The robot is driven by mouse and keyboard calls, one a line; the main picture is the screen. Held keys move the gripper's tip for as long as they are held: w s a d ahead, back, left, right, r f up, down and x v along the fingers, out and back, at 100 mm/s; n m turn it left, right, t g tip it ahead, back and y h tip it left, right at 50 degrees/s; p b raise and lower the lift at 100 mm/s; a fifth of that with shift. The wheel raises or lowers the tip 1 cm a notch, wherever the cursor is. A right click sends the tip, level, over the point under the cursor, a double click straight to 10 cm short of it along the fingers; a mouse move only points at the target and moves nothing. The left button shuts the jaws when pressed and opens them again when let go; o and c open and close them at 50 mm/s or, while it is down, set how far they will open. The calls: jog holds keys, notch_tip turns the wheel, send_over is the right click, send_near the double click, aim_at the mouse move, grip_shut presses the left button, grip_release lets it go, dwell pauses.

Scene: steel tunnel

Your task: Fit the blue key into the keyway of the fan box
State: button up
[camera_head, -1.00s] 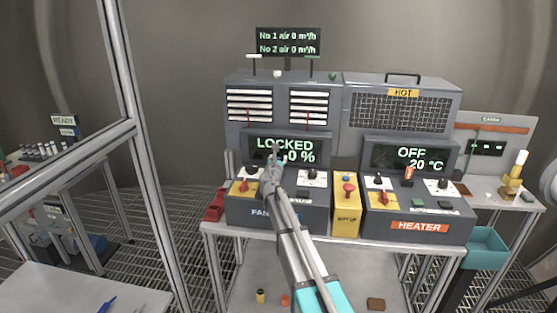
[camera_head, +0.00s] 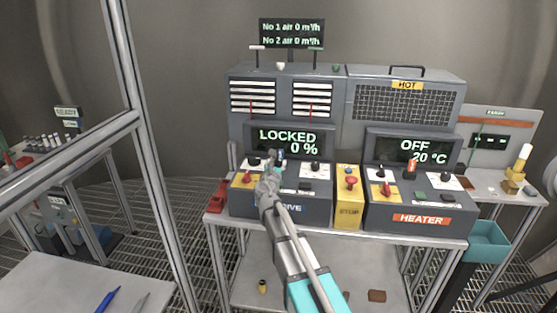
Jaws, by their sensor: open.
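The fan box (camera_head: 240,208) is the left unit on the bench, and its display (camera_head: 290,142) reads LOCKED and 0 %. My gripper (camera_head: 271,165) is in front of this box's panel, just below the display. Its jaws are open, though the gap is hard to see at this size. A small blue piece (camera_head: 281,155), apparently the blue key, stands upright at the right of the fingertips. I cannot tell whether it touches them or sits in the keyway. The keyway itself is not distinguishable behind my gripper.
The heater box (camera_head: 410,210) stands to the right, with an upright orange piece (camera_head: 410,168) on its panel. A yellow stop box (camera_head: 347,208) stands between the units. A teal bin (camera_head: 487,240) hangs at right. A frame post (camera_head: 150,150) rises at left.

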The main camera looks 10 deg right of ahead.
jog(key=shift+s+a, duration=0.15)
jog(key=shift+s, duration=0.35)
dwell(0.4)
